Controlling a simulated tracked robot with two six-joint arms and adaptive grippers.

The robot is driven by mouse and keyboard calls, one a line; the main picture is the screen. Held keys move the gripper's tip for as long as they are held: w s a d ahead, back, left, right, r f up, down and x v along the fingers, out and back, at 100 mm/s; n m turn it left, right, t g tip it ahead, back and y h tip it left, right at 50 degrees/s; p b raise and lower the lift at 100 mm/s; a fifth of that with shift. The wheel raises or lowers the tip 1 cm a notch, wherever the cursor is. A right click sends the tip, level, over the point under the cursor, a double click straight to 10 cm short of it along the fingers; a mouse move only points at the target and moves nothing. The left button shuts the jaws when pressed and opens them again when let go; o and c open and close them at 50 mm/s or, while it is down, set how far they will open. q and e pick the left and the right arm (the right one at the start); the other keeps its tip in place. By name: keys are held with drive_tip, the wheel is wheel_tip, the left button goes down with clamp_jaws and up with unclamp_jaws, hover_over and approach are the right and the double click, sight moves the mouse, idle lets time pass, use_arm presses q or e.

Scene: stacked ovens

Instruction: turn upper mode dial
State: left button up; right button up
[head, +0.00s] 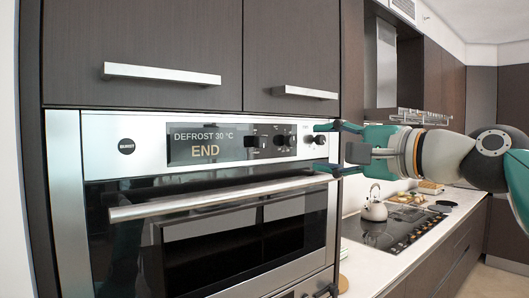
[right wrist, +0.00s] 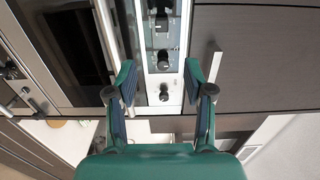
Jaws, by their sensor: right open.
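The upper oven's control panel (head: 150,140) has a lit display (head: 204,144) reading "DEFROST 30 °C END". Right of the display sit a dark left dial (head: 257,141), a dark middle dial (head: 284,140) and a small end dial (head: 320,139). No label tells me which one is the mode dial. My right gripper (head: 321,147) is open at the panel's right end. In the right wrist view, its spread fingers (right wrist: 158,82) lie either side of the end dial (right wrist: 164,94), with the middle dial (right wrist: 163,61) just beyond. Contact cannot be told. My left gripper is out of view.
The oven door's long handle (head: 220,197) juts out below the panel. Cabinet handles (head: 160,74) stick out above. To the right, a counter holds a kettle (head: 374,208) and a dark hob (head: 395,228). Part of a lower panel shows at the bottom edge.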

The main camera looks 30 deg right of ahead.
sight(264, 143)
drive_tip(key=w+p, duration=0.1)
drive_tip(key=w, duration=0.4)
drive_tip(key=w+a+p, duration=0.1)
drive_tip(key=w+p, duration=0.1)
drive_tip(key=w, duration=0.3)
drive_tip(key=w+p, duration=0.1)
drive_tip(key=w, duration=0.5)
drive_tip(key=shift+w+a+r+p, duration=0.1)
drive_tip(key=shift+a+p, duration=0.1)
drive_tip(key=shift+p, duration=0.15)
clamp_jaws()
